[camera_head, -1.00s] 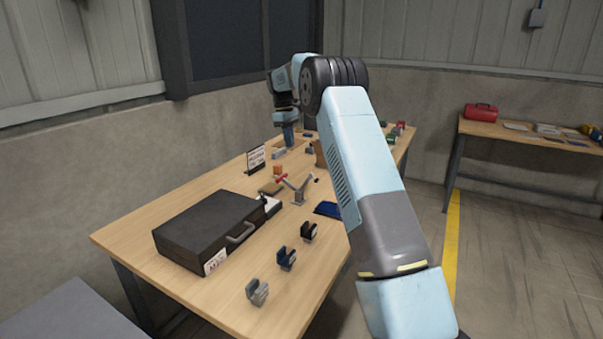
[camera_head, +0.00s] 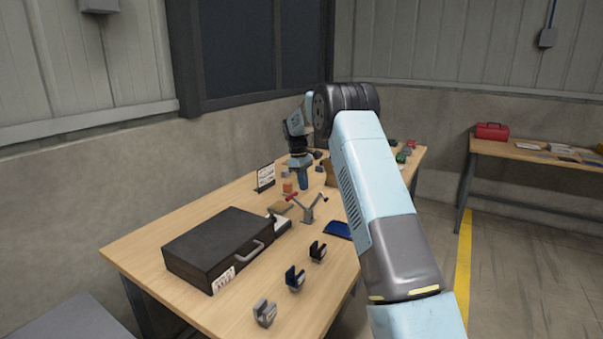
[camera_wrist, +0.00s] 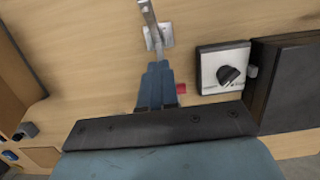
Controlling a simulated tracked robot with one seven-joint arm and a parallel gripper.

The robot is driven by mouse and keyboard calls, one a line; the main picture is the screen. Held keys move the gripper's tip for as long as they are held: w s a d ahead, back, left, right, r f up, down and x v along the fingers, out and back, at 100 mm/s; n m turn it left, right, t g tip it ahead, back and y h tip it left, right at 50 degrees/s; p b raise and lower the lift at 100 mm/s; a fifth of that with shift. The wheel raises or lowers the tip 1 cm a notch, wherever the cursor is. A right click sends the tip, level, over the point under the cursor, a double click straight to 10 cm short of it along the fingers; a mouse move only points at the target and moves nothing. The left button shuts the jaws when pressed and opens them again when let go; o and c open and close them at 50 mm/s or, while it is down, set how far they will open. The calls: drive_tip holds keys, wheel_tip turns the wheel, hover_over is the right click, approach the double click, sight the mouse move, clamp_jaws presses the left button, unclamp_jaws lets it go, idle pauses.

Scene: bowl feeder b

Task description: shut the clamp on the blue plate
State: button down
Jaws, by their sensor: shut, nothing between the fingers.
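A grey toggle clamp (camera_head: 308,214) stands on the table, its two arms spread in a V, one with a red grip (camera_head: 291,197). A dark blue piece (camera_head: 338,230), perhaps the blue plate, lies to its right; in the head view the clamp's foot seems to be on wood. My gripper (camera_head: 303,187) points down just behind the clamp. In the wrist view my gripper (camera_wrist: 158,68) is shut and empty, its tips overlapping the metal clamp (camera_wrist: 151,28) in the picture; contact is unclear. A red end (camera_wrist: 181,88) shows beside the fingers.
A black case (camera_head: 217,246) lies at the left, beside a white box with a black knob (camera_wrist: 229,74). A sign (camera_head: 265,176) and an orange block (camera_head: 287,188) are near my gripper.

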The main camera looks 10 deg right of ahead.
drive_tip(key=shift+s+d+f, duration=1.15)
drive_tip(key=shift+s+d, duration=0.1)
